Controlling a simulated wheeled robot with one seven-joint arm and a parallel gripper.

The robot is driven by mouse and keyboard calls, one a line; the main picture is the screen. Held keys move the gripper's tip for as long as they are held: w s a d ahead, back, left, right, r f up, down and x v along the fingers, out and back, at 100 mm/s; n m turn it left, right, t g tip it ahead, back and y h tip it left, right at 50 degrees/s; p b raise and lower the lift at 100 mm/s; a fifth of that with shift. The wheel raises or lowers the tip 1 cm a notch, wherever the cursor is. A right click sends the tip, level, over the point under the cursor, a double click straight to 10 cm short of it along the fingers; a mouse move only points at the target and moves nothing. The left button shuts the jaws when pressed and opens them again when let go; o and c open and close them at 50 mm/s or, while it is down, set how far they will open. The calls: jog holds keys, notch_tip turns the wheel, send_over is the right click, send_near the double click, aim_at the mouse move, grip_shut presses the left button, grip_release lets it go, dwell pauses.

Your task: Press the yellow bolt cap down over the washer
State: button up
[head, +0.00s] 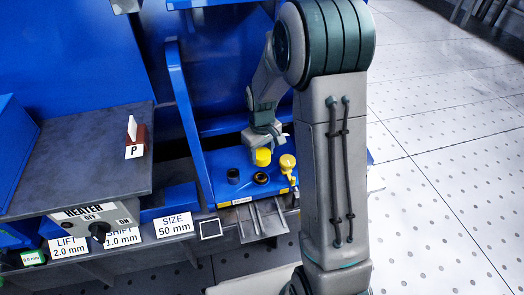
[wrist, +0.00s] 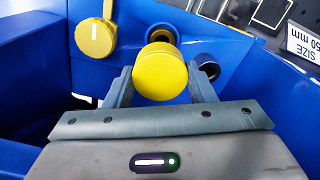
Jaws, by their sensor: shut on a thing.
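The yellow bolt cap (head: 263,157) is held upright in my gripper (head: 265,146), above the blue panel. In the wrist view the cap (wrist: 160,75) sits between the two fingers of my gripper (wrist: 161,86), which is shut on it. Below and in front of it are two dark round fittings on the panel. The middle fitting (head: 261,178) has a brownish ring inside; it is partly hidden by the cap in the wrist view (wrist: 160,32). The left fitting (head: 233,175) is plain black. I cannot tell a separate washer clearly. The cap looks apart from both fittings.
A yellow knob (head: 287,162) with a white mark stands right of the fittings. A blue upright wall (head: 187,125) rises to the left. A grey bench (head: 75,155) carries a card marked P (head: 135,151). A heater switch (head: 98,229) is at the front left.

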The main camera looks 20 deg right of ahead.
jog(key=shift+a+r, duration=0.1)
jog(key=shift+a, duration=0.15)
jog(key=shift+f+b, duration=1.75)
jog(key=shift+f, duration=1.25)
jog(key=shift+d+f+b, duration=0.1)
jog(key=shift+f+b, duration=0.7)
jog(key=shift+f, duration=1.2)
jog(key=o, duration=1)
jog(key=shift+r, duration=0.15)
jog(key=p, duration=0.6)
send_near(261, 153)
notch_tip(261, 153, down, 5)
jog(key=shift+f, duration=0.15)
jog(key=shift+s, duration=0.1)
